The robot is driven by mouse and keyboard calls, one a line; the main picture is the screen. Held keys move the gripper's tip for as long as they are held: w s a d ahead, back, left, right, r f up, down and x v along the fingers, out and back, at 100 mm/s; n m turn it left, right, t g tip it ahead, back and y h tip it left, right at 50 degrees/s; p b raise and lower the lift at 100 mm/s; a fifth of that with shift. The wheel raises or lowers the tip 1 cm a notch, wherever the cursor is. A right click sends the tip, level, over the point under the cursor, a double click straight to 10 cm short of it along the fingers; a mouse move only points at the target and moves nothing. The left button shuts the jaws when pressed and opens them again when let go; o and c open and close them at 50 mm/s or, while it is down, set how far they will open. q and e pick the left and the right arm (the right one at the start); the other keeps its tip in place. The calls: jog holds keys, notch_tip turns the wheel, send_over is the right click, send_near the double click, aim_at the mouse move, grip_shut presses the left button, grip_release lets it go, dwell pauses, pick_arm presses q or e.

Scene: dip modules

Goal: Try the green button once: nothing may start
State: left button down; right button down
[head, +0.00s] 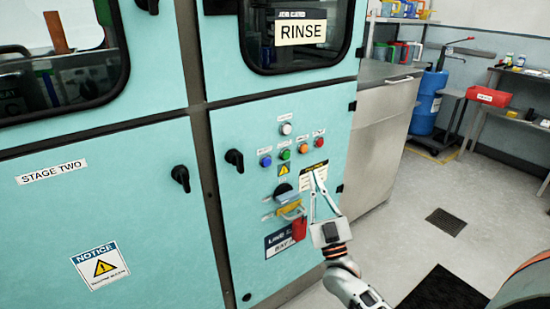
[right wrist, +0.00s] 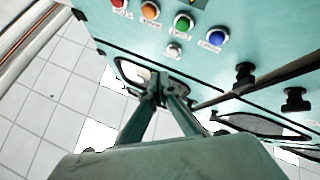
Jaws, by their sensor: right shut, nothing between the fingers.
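The green button (head: 285,154) is on the teal cabinet's control panel, between a blue button (head: 266,160) and an orange button (head: 303,148). It also shows in the right wrist view (right wrist: 184,24), near the top. My right gripper (head: 315,175) is shut and empty, its tips to the right of and below the green button in the head view. In the right wrist view its fingers (right wrist: 163,94) meet below the button row, apart from the green button in the picture. My left gripper is not in view.
A red button (head: 319,143) and a white button (head: 286,129) are close by. Below the buttons are a rotary switch (head: 283,189), and a red padlock-like piece (head: 299,228). Black door handles (head: 234,159) stick out at left. Open floor lies to the right.

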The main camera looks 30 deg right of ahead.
aim_at(286, 155)
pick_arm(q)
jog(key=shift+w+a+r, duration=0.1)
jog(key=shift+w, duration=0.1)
pick_arm(e)
jog(key=shift+w+d+r+h, duration=0.15)
jog(key=shift+d+r+h, duration=0.1)
jog(key=shift+h, duration=0.25)
pick_arm(q)
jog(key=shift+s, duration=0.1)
jog(key=b, duration=0.2)
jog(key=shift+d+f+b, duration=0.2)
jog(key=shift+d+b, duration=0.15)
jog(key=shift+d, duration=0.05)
pick_arm(e)
jog(key=w, duration=0.8)
jog(key=shift+w+a, duration=0.35)
jog(key=shift+a, duration=0.1)
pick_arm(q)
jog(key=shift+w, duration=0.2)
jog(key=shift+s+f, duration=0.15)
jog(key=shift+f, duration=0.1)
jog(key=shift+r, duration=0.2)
